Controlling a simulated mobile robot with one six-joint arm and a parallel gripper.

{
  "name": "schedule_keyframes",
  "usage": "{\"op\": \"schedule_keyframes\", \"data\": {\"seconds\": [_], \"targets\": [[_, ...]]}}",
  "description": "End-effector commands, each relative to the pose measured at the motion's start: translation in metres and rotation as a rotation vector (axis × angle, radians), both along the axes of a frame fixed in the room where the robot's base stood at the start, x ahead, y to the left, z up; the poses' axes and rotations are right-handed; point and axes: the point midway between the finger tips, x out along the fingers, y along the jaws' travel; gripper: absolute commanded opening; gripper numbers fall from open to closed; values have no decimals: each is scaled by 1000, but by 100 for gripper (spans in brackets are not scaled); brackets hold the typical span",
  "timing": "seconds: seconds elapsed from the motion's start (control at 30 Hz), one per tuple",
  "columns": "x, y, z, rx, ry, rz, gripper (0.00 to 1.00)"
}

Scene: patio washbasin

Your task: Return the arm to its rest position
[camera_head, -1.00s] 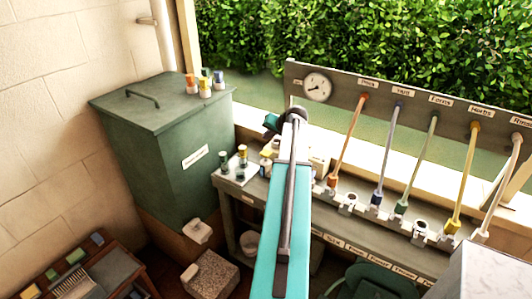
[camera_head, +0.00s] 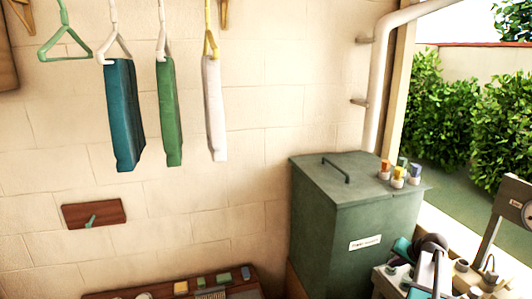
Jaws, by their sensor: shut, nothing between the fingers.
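Part of my arm (camera_head: 430,265) shows at the lower right, with a grey rounded joint and teal pieces. It stands in front of the bench end beside the green bin. My gripper's fingers do not show in this view, so where they are cannot be seen.
A green lidded bin (camera_head: 350,217) stands in the corner, with several small capped bottles (camera_head: 398,180) on its lid. Teal, green and white cloths (camera_head: 124,115) hang on the wall at left. A low rack (camera_head: 185,291) lies at the bottom. A pipe (camera_head: 381,80) runs up the wall.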

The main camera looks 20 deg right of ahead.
Motion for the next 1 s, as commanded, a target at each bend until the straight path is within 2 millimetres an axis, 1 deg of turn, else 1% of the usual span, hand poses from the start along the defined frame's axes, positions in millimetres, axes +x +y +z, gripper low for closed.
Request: {"op": "schedule_keyframes", "data": {"seconds": [0.03, 0.1, 0.27, 0.3, 0.43, 0.57, 0.6, 0.67, 0.7, 0.87, 1.0], "targets": [[8, 21, -8, 3, 19, 31, 0], [18, 46, -19, 6, 43, 68, 0], [35, 101, -42, 7, 100, 154, 0], [39, 115, -48, 7, 114, 176, 0], [47, 160, -66, 6, 162, 246, 0], [52, 205, -83, -1, 208, 315, 0], [53, 218, -88, -2, 222, 336, 0], [53, 238, -96, -7, 244, 368, 0], [53, 251, -101, -10, 259, 390, 0], [50, 303, -119, -25, 316, 475, 0], [43, 346, -134, -43, 366, 549, 0]]}}
